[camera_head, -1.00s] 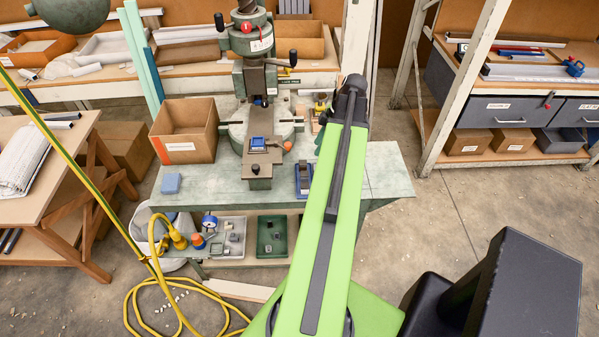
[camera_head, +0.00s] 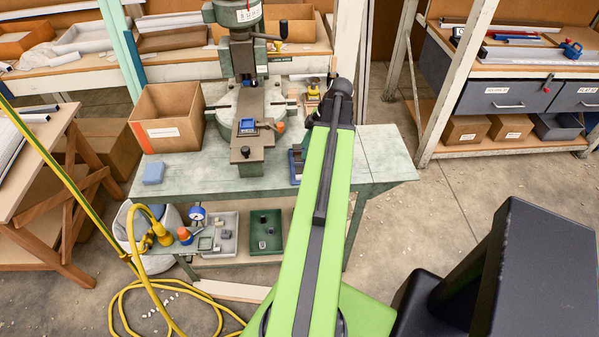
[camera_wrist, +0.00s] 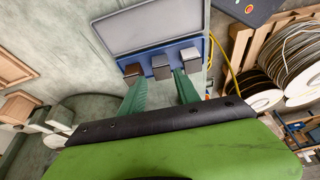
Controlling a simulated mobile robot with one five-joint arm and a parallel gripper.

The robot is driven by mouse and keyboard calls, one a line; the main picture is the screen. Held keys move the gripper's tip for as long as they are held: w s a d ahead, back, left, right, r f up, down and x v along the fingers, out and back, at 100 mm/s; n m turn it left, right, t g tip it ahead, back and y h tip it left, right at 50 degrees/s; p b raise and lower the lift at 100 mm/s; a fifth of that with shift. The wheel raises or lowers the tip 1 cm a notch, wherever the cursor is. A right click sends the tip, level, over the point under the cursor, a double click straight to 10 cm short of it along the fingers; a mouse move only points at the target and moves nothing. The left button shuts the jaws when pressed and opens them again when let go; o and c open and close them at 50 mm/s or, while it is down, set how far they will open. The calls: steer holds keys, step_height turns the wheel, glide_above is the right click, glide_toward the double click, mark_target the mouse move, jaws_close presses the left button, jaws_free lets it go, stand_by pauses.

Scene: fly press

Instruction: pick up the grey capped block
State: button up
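Three capped blocks stand in a row on a blue holder (camera_wrist: 150,55) in the wrist view. I cannot tell whether the fingers touch any block. In the head view the blue holder (camera_head: 296,165) shows at the bench's front edge, partly hidden by my arm; the fingers are hidden there.
The fly press (camera_head: 246,100) stands on the green bench (camera_head: 200,172), close left of my arm. A cardboard box (camera_head: 168,135) and a light blue block (camera_head: 153,173) lie farther left. A yellow hose (camera_head: 125,293) coils on the floor. The bench's right end is clear.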

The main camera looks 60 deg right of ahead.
mark_target(297, 160)
steer(key=b+x, duration=0.1)
steer(key=x, duration=0.1)
steer(key=b+x, duration=0.1)
steer(key=b, duration=0.1)
steer(key=b+x, duration=0.1)
steer(key=x, duration=0.1)
steer(key=shift+w+a+f, duration=0.15)
steer(key=shift+w+a, duration=0.1)
steer(key=shift+a, duration=0.1)
steer(key=shift+r, duration=0.2)
steer(key=shift+c, duration=0.5)
jaws_close()
